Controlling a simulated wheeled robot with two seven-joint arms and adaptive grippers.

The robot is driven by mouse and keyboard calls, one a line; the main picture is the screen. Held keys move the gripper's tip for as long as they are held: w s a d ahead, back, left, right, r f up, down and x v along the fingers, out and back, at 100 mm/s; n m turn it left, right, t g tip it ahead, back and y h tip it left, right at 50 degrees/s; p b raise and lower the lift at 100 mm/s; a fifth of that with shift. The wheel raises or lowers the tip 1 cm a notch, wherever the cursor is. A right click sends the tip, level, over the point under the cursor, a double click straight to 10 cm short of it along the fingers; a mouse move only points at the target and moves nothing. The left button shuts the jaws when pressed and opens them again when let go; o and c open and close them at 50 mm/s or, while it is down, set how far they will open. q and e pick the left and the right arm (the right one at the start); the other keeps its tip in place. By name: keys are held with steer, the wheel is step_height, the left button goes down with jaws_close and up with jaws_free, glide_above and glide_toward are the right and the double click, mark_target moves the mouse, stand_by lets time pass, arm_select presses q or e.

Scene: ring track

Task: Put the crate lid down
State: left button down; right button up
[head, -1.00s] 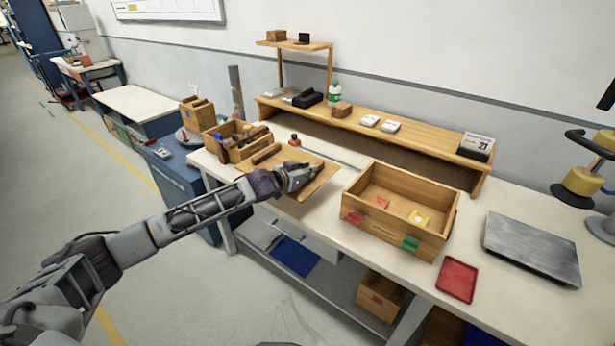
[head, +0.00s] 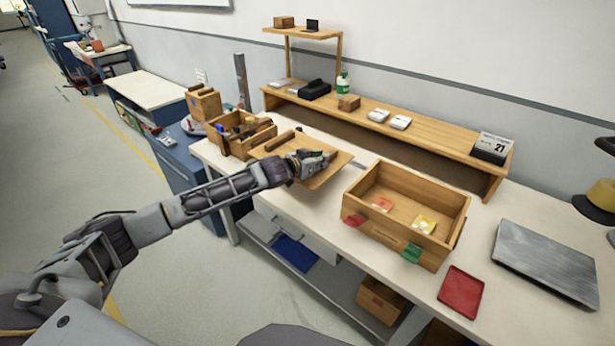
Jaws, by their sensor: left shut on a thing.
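The crate lid (head: 335,169) is a flat, light wooden board at the left part of the workbench. My left gripper (head: 325,158) is shut on it, reaching over its top from the left. A dark brown bar (head: 280,142) shows at the lid's far left edge. The lid looks raised a little above the bench, but its underside is hidden. The open wooden crate (head: 443,250) stands to the right of the lid, apart from it. It has red and green tags on its front, and red and yellow cards show inside. My right gripper is out of view.
A wooden tool box (head: 238,146) stands close left of the lid. A long shelf (head: 450,147) runs along the back. A red tray (head: 461,292) and a grey metal plate (head: 545,262) lie right of the crate. Bare bench shows between lid and crate.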

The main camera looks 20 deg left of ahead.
arm_select(q)
step_height(320, 180, down, 5)
steer(key=shift+f, duration=0.55)
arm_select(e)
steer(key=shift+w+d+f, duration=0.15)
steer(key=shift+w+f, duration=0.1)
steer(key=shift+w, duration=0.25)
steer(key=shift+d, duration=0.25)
arm_select(q)
steer(key=shift+f+b, duration=0.45)
steer(key=shift+f, duration=1.45)
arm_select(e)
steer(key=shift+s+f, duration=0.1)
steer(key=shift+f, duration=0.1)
arm_select(q)
steer(key=c, duration=1.3)
jaws_free()
